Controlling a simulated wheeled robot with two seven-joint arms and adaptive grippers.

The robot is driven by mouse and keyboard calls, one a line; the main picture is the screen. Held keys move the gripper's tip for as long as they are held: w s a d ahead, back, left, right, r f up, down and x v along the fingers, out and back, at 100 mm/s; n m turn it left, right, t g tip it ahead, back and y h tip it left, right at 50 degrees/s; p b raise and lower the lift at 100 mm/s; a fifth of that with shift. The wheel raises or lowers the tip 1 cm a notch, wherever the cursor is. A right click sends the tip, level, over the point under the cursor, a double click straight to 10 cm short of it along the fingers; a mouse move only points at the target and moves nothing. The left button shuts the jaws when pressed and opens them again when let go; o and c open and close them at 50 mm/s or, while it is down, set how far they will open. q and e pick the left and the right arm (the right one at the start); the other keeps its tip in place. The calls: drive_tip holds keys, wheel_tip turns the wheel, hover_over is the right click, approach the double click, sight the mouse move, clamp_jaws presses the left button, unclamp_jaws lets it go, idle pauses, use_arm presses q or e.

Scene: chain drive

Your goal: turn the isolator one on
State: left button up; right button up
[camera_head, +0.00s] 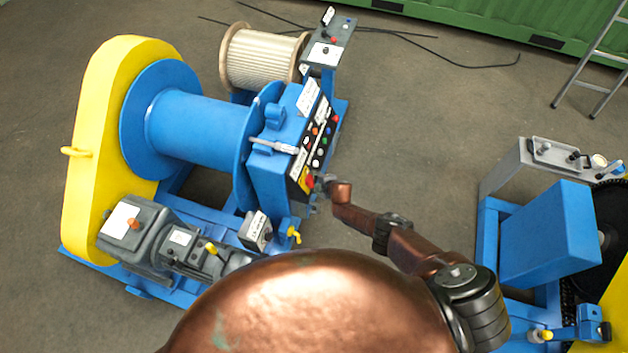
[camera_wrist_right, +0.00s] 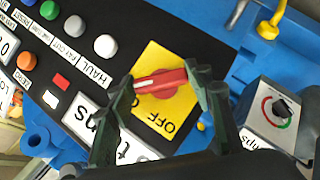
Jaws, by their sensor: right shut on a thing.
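The isolator is a red rotary handle (camera_wrist_right: 160,82) on a yellow plate (camera_wrist_right: 178,112) with "OFF" lettering, on the black control panel. In the head view the red handle (camera_head: 310,181) shows small at the near end of the panel. My right gripper (camera_wrist_right: 158,84) has its two dark fingers on either side of the red handle, gripping it. In the head view my right gripper (camera_head: 318,184) reaches the panel from the right. Part of the plate lettering is hidden by the fingers and handle. My left gripper is not in view.
Several coloured buttons, including a white one (camera_wrist_right: 105,45), line the panel. A grey box with a dial (camera_wrist_right: 279,108) and a yellow lever (camera_wrist_right: 270,24) are close on the right. The blue winch drum (camera_head: 200,127) stands left. Open floor (camera_head: 420,140) lies right of the panel.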

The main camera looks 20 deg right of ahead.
idle(0.8)
drive_tip(key=o, duration=1.1)
drive_tip(key=shift+v, duration=5.95)
drive_tip(key=shift+w, duration=0.15)
